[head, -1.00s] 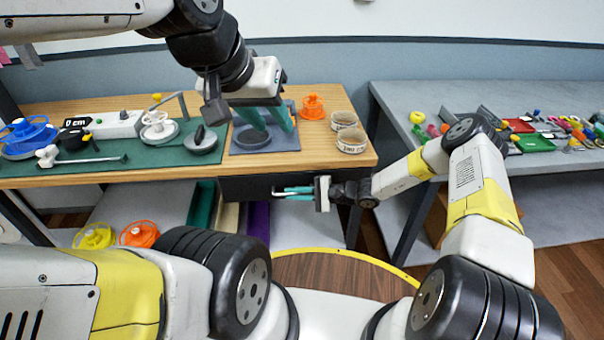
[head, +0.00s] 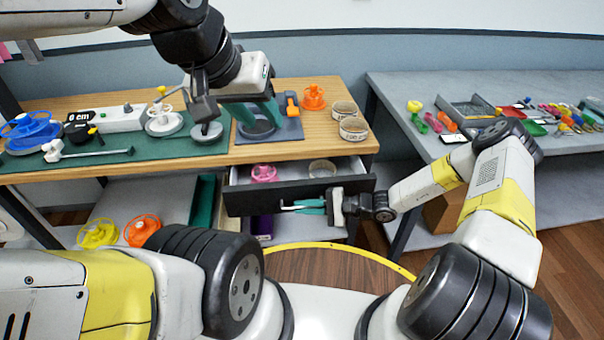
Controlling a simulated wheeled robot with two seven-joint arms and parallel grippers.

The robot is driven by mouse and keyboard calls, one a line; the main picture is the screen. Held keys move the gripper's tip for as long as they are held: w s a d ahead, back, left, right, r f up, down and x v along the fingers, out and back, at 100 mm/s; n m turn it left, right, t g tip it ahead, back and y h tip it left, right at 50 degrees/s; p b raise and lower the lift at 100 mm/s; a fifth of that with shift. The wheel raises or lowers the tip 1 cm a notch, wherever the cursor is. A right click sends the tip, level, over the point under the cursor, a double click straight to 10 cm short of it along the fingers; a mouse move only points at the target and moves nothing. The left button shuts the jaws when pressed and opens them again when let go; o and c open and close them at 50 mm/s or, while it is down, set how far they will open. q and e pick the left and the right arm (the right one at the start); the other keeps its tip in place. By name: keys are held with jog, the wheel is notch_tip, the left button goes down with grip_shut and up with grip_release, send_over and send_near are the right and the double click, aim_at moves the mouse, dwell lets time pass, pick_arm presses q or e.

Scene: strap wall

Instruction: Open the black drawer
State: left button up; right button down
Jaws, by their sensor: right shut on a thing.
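The black drawer (head: 262,201) under the wooden table's right part is pulled out. Its inside shows a pink spool-like thing (head: 264,173) at the left and a round pale ring-shaped thing (head: 322,168) at the right. My right gripper (head: 302,205) is at the drawer's front, shut on the drawer's handle (head: 290,205).
The wooden table (head: 305,149) holds a green mat with spools and tools, an orange spool (head: 314,97) and two round tins (head: 354,129). A grey table (head: 400,90) with small parts stands at the right. Yellow and orange spools sit on the lower shelf.

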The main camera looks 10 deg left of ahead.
jog(key=s+d, duration=0.2)
jog(key=s, duration=0.6)
jog(key=s+d, duration=0.2)
jog(key=s, duration=0.6)
jog(key=shift+s+d, duration=0.2)
jog(key=shift+d, duration=0.2)
jog(key=c, duration=1.8)
grip_release()
jog(key=shift+o, duration=0.2)
jog(key=v, duration=0.7)
jog(key=shift+d, duration=0.4)
